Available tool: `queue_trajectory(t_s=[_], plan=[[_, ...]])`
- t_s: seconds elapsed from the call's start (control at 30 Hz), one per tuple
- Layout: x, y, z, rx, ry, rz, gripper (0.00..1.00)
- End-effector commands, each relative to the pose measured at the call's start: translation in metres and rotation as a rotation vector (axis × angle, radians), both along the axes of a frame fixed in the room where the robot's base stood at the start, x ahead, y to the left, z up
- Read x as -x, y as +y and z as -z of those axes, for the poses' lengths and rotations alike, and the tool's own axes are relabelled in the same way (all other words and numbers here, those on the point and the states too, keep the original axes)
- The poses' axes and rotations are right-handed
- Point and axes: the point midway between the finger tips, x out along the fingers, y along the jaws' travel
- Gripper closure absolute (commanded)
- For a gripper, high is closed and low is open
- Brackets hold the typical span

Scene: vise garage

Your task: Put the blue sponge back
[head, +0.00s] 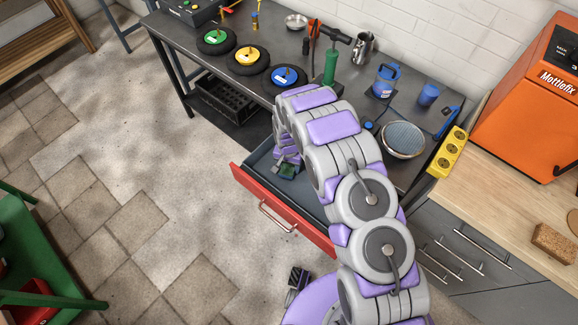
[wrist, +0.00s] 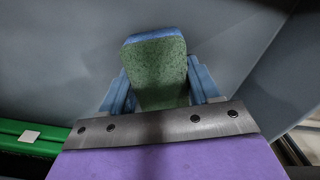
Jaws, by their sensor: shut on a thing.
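The blue sponge (wrist: 158,68) is in the wrist view, with a green scouring face toward the camera and a blue edge at its far end. My gripper (wrist: 160,88) is shut on it, with one finger at each side. In the head view my gripper (head: 287,158) reaches down into the open drawer (head: 262,203), which has a red front and a grey inside. The sponge shows there as a small dark green and blue patch (head: 287,171). I cannot tell whether it touches the drawer floor. My arm hides the drawer's right part.
A brown sponge (head: 553,243) lies on the wooden counter (head: 500,190). A green trolley (head: 40,250) stands left; floor between is clear.

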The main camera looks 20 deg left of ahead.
Motion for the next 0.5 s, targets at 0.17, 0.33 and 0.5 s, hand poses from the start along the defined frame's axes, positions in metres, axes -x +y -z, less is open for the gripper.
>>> queue_trajectory(t_s=[0.17,0.33,0.5], plan=[[0.0001,0.0006,0.0010,0.000,-0.001,-0.001,0.67],[0.0000,-0.0017,0.0005,-0.003,0.000,0.001,0.25],[0.0002,-0.0032,-0.0001,-0.005,0.000,0.001,0.13]])
